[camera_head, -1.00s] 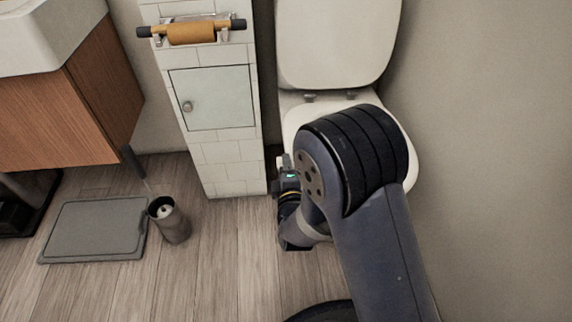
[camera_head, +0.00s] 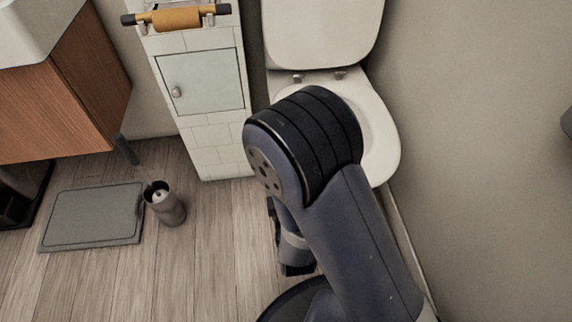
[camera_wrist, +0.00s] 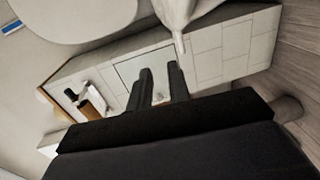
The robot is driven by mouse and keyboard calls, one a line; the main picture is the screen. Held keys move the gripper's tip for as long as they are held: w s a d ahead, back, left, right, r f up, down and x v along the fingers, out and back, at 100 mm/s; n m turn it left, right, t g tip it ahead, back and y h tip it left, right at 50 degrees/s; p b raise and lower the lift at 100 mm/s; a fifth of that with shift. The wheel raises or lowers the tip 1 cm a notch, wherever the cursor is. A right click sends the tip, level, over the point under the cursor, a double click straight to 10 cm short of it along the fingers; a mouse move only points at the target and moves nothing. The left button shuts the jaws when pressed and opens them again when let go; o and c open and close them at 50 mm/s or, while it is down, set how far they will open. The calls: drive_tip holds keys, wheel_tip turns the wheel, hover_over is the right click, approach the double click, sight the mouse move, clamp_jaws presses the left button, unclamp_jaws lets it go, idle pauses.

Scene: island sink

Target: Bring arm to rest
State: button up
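My arm (camera_head: 345,235) rises from the lower right in the head view, with its bent elbow in front of the toilet. My gripper (camera_wrist: 158,72) shows in the wrist view as two dark fingers standing apart with a gap between them. I see nothing held in it. The small door of the tiled pillar shows beyond the fingers. In the head view the gripper itself is hidden behind the arm.
The toilet (camera_head: 378,150) stands behind the arm. The tiled pillar (camera_head: 212,135) carries a roll holder (camera_head: 177,18). A wooden vanity (camera_head: 60,105) is at left. A toilet brush holder (camera_head: 166,206) and a grey mat (camera_head: 92,218) are on the floor. Bare wall lies at right.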

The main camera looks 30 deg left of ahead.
drive_tip(key=b+x, duration=0.3)
drive_tip(key=x, duration=0.8)
drive_tip(key=shift+w, duration=0.2)
drive_tip(key=shift+r, duration=0.6)
drive_tip(key=shift+f, duration=0.1)
